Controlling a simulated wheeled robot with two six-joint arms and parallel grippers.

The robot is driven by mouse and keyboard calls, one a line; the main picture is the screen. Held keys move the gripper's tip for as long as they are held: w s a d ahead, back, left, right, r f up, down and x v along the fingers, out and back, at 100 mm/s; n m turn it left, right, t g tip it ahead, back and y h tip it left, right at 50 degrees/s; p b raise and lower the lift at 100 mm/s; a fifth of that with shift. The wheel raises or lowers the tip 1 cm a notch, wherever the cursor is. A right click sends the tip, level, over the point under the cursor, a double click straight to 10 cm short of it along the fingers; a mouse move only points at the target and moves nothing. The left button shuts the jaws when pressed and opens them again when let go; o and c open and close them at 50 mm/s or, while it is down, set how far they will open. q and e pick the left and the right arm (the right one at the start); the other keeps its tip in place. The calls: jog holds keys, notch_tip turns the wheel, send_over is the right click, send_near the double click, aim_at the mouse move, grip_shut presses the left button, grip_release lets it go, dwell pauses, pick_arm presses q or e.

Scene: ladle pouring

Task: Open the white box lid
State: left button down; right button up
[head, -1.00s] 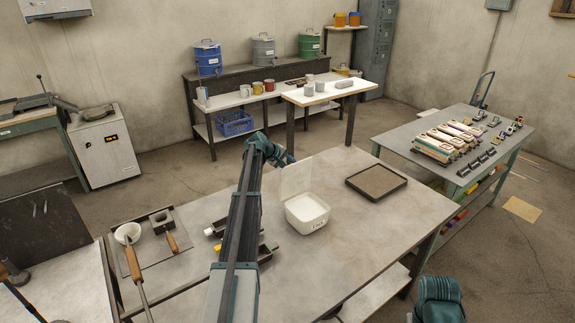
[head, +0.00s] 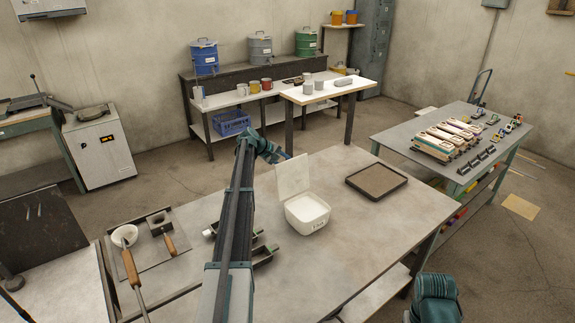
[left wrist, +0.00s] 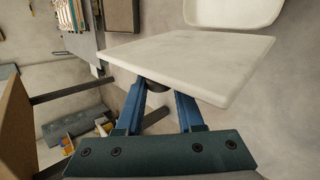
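In the left wrist view the lid (left wrist: 190,62) is a pale slab across the middle, with the box (left wrist: 235,14) at the top edge. My left gripper (head: 285,157) is behind the lid's upper left edge. Its blue fingers (left wrist: 160,98) are spread apart, and their tips are partly hidden behind the lid; contact is unclear. My right gripper is out of view.
A dark shallow tray (head: 402,181) lies to the right of the box. Dark holders (head: 262,254) lie left of it, partly behind my left arm. The table's front right is clear.

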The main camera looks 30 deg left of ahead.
pick_arm(q)
jog(key=c, duration=0.5)
grip_release()
jog(key=shift+c, duration=0.2)
jog(key=shift+s+a+r+p, duration=0.15)
jog(key=shift+s+r+p, duration=0.1)
jog(key=shift+r+p, duration=0.15)
jog(key=p+v, duration=0.9)
jog(key=v, duration=0.4)
jog(key=shift+f, duration=0.2)
